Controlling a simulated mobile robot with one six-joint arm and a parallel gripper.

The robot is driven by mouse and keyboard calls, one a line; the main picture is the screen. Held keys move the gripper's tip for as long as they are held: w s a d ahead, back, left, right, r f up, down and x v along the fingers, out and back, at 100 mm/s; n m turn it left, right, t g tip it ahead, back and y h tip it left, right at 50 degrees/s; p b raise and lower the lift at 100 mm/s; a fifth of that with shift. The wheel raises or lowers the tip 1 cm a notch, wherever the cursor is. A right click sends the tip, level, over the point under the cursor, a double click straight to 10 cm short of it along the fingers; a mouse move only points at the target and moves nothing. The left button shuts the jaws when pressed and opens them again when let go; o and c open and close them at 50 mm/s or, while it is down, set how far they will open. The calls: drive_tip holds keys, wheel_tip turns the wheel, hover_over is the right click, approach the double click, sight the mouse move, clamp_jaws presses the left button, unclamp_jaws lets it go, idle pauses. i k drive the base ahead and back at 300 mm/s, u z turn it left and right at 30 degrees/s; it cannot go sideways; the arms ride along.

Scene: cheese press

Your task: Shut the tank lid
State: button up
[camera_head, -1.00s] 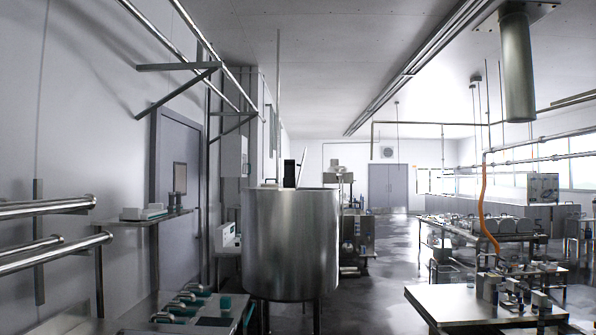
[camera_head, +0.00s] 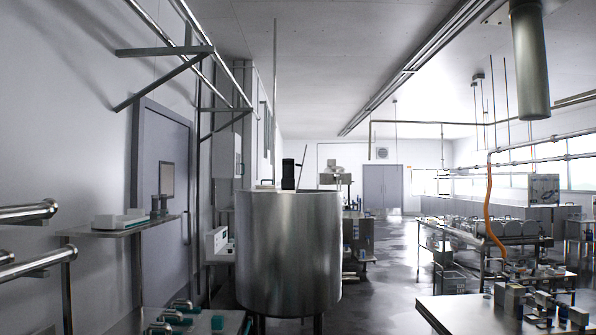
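A large steel tank (camera_head: 289,250) stands upright on legs near the middle of the view. Its rim is at about my camera's height, so I see the top almost edge-on. A dark upright block (camera_head: 288,173) stands on top of it. A thin slanted piece (camera_head: 302,165) rises beside the block; it may be the raised lid seen edge-on, but I cannot tell for sure. A small handle-like part shows at the top left of the rim. The tank's inside is hidden. My gripper is not in view.
A wall shelf (camera_head: 118,229) with small devices and a bench (camera_head: 205,322) with green-ended parts are at the left. A steel table (camera_head: 470,312) with fittings is at the front right. Open floor (camera_head: 395,270) runs right of the tank toward grey doors (camera_head: 382,188).

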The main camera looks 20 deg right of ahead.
sight(299, 165)
drive_tip(key=z, duration=0.15)
drive_tip(key=i, duration=1.55)
drive_tip(key=z, duration=0.2)
drive_tip(key=i, duration=1.9)
drive_tip(key=z, duration=0.15)
